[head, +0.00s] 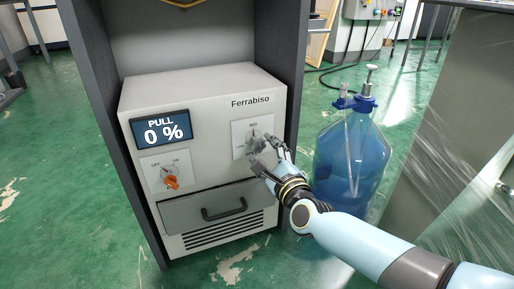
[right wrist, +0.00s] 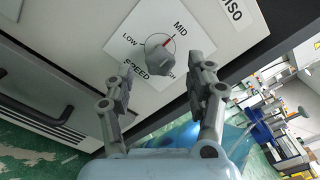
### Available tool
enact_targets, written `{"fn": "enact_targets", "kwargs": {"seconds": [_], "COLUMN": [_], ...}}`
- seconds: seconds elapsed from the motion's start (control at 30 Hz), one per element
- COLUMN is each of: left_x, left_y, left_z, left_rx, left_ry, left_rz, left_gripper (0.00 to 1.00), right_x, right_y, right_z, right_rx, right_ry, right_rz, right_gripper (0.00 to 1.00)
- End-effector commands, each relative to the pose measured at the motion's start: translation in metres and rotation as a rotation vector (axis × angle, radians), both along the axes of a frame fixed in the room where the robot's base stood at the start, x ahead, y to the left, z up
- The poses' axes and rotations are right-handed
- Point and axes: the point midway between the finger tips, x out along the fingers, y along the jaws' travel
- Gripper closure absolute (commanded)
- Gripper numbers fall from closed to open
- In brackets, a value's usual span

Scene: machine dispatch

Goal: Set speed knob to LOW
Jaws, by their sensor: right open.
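The grey speed knob (right wrist: 158,60) sits on a white plate (right wrist: 128,45) marked LOW, MID and a partly hidden third label, with SPEED below. Its red pointer mark is turned toward MID. In the head view, the knob (head: 255,135) is on the upper right of the front of the white Ferrabiso machine (head: 215,92). My right gripper (head: 261,153) is in front of the plate. In the right wrist view, its fingers (right wrist: 160,76) are open, one on each side of the knob, with no visible contact. My left gripper is out of view.
A drawer with a dark handle (head: 224,209) is below. A blue bottle (head: 348,160) stands right of the grey frame (head: 293,65), close to my right arm.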

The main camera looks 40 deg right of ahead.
Motion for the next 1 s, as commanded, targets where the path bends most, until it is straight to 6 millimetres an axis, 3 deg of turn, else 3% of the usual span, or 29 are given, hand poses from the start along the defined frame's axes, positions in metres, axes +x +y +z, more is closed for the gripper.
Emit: {"fn": "enact_targets", "kwargs": {"seconds": [0.23, 0.63, 1.0], "left_x": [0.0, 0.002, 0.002], "left_y": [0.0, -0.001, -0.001], "left_z": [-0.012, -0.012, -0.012], "left_rx": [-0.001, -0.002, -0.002], "left_ry": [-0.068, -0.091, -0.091], "left_rz": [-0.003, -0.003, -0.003], "left_gripper": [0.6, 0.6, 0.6], "right_x": [0.037, 0.046, 0.046], "right_y": [-0.009, -0.011, -0.011], "right_z": [-0.002, -0.001, -0.001], "right_rx": [0.001, 0.0, 0.0], "right_ry": [0.002, 0.002, 0.002], "right_rz": [0.001, 0.001, 0.001], "right_gripper": [0.45, 0.45, 0.93]}}
